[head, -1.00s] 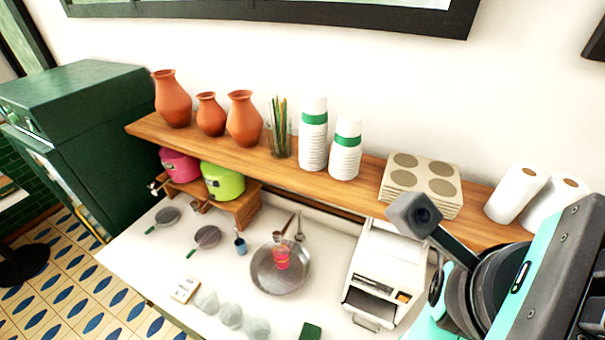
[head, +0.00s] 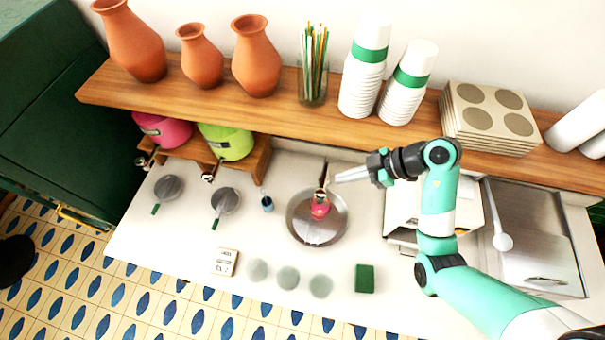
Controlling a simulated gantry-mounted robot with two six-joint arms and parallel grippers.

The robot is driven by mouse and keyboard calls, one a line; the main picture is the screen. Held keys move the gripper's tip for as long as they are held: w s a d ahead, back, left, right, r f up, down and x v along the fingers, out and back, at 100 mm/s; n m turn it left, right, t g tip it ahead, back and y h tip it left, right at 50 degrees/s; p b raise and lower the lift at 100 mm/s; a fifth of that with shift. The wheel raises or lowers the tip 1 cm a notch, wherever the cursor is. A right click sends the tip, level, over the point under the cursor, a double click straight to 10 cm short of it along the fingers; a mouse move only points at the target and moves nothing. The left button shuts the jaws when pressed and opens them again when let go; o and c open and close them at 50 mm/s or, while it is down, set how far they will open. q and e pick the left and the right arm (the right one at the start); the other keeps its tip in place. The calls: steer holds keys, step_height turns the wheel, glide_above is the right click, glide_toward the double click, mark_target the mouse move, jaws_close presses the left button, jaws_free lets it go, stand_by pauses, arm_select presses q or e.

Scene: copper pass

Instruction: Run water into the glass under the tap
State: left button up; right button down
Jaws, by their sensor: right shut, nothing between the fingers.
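A round metal basin (head: 297,232) is set in the white counter. A small red glass (head: 319,209) stands in it, below a copper-coloured tap (head: 322,185). The tap's spout hides part of the glass from above, and I cannot tell whether water is running. My right gripper (head: 338,178) comes in from the right, shut and empty. Its tips are just right of the tap, apparently above the counter; I cannot tell whether they touch it. My left gripper is not in view.
A wooden shelf (head: 200,105) with orange vases and stacked cups runs behind the tap. Several clear glasses (head: 288,278), a green sponge (head: 365,278) and a small blue cup (head: 267,204) are on the counter. A white machine (head: 400,205) stands under my right arm.

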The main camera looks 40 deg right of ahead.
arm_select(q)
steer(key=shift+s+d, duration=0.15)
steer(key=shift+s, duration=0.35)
arm_select(e)
steer(key=s+d, duration=0.1)
steer(key=s+d+m, duration=0.1)
steer(key=shift+s+d+f, duration=0.3)
steer(key=shift+d+f, duration=0.05)
glide_above(317, 193)
steer(key=s+d, duration=0.1)
steer(key=s, duration=0.1)
steer(key=f, duration=0.7)
steer(key=shift+s+d, duration=0.2)
step_height(317, 193, down, 4)
steer(key=shift+d, duration=0.15)
